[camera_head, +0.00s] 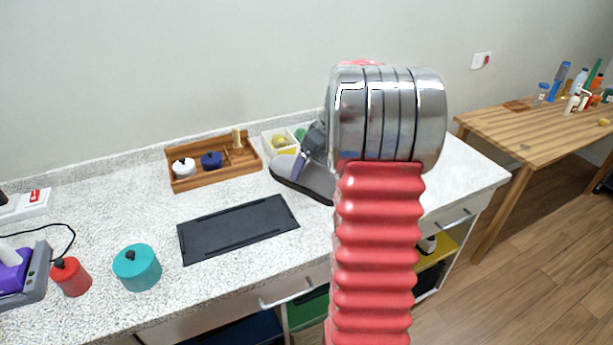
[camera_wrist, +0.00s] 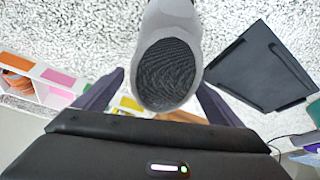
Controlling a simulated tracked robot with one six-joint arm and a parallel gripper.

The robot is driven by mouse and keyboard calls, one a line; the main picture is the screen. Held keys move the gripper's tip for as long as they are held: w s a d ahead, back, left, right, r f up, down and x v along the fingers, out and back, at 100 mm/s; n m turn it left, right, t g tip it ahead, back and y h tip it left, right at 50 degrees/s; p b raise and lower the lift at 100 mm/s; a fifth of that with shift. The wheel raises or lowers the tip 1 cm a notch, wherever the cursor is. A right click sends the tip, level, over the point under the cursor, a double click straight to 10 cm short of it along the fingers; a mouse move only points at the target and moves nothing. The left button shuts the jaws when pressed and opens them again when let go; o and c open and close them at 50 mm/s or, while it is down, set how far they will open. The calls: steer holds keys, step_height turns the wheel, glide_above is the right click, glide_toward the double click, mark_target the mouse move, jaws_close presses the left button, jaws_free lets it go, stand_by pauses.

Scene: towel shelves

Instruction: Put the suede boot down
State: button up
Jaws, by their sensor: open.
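The grey suede boot (camera_head: 314,181) has a dark sole and stands on the speckled white counter (camera_head: 221,285), partly hidden behind my arm. In the wrist view the boot (camera_wrist: 192,22) shows from above, with its dark ribbed opening facing the camera. My gripper (camera_wrist: 160,80) is open, with one dark finger on each side of the boot's shaft. Gaps show between the fingers and the boot. In the head view one finger shows beside the shaft, and the rest is hidden by my arm.
A black tray (camera_head: 238,229) lies left of the boot. A wooden box (camera_head: 215,179) with small pots and a white divided bin (camera_head: 268,146) stand behind. A teal pot (camera_head: 137,268), red canister (camera_head: 71,277) and purple iron (camera_head: 12,277) are at the left.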

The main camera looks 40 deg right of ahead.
mark_target(307, 164)
steer(key=x, duration=0.4)
steer(key=shift+f, duration=0.1)
steer(key=shift+c, duration=0.2)
steer(key=c, duration=1.5)
steer(key=shift+r, duration=5.1)
